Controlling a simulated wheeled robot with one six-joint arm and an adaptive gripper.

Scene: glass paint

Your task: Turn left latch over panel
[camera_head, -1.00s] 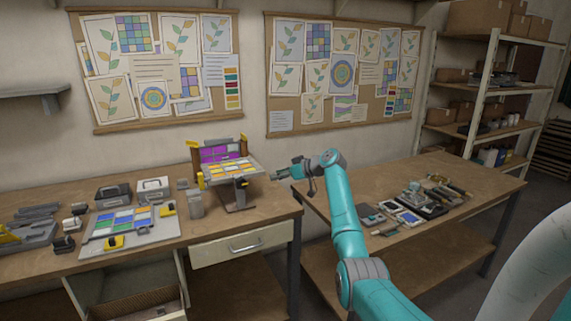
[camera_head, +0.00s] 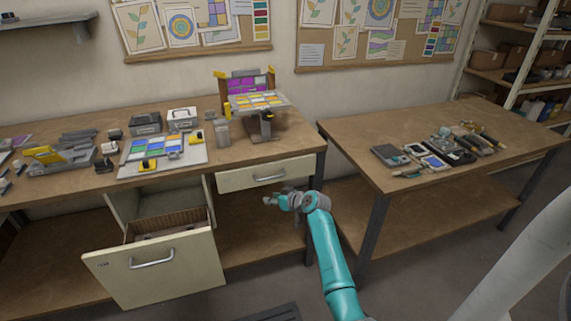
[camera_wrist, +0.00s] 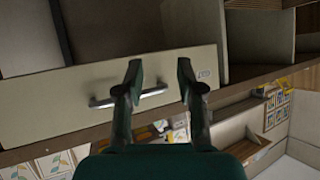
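A tilted stand on the left bench holds a panel (camera_head: 260,101) with yellow and pale panes, and a purple-paned board (camera_head: 245,85) rises behind it. A yellow piece (camera_head: 227,108) is at the panel's left side. A second panel (camera_head: 165,146) of blue, green and white panes lies in a flat grey frame, with yellow-and-black pieces at its front (camera_head: 148,164) and right (camera_head: 195,136). I cannot tell which piece is the left latch. My gripper (camera_head: 268,201) is below bench height, away from both panels. In the wrist view its fingers (camera_wrist: 158,65) are apart and empty.
A shut upper drawer (camera_head: 238,178) is under the benchtop. A grey block (camera_head: 222,132) stands between the panels. The right bench (camera_head: 370,125) carries several tools.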

